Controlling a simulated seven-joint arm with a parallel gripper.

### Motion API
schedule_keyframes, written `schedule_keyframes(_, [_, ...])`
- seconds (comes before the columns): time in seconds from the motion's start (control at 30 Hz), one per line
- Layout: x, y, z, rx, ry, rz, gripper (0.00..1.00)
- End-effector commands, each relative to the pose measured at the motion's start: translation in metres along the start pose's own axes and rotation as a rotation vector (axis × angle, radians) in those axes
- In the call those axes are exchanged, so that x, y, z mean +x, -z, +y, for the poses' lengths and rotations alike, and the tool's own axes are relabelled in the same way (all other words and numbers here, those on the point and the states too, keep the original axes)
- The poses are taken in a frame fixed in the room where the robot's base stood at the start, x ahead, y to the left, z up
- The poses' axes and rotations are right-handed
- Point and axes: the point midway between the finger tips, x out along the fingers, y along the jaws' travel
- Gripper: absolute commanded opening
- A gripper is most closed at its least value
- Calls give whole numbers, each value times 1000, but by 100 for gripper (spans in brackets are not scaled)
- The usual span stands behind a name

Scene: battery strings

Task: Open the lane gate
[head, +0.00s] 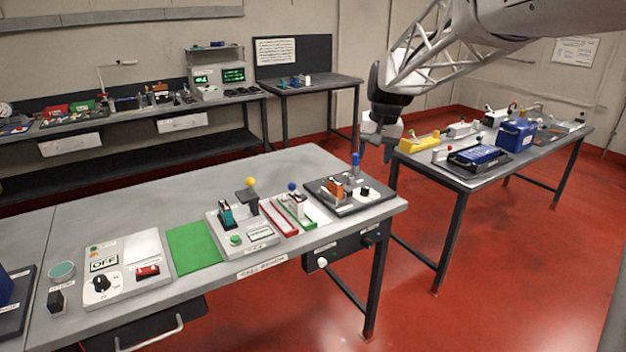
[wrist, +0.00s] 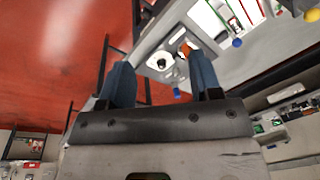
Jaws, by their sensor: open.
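My gripper (head: 380,145) is open and empty, in the air beyond the right end of the near bench. In the wrist view its two blue-grey fingers (wrist: 161,80) stand apart with nothing between them. A red-edged lane (head: 279,218) and a green-edged lane (head: 296,212) lie side by side on the bench. A blue ball knob (head: 292,187) stands over a small white part by the green-edged lane; it also shows in the wrist view (wrist: 237,43). No part is clearly readable as the lane gate, and I cannot tell its position.
A dark plate (head: 349,208) with orange blocks, a black knob and a blue-topped post stands at the bench's right end. Left of the lanes are a grey tester with a yellow ball (head: 250,181), a green mat (head: 200,248) and an OFF panel (head: 128,272). A second table (head: 480,185) stands right.

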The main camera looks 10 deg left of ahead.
Motion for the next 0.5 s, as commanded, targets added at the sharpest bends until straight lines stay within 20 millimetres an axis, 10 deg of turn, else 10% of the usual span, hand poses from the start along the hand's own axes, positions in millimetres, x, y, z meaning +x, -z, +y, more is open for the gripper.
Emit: schedule_keyframes(0.5, [67, 100, -80, -32, 31, -44, 58])
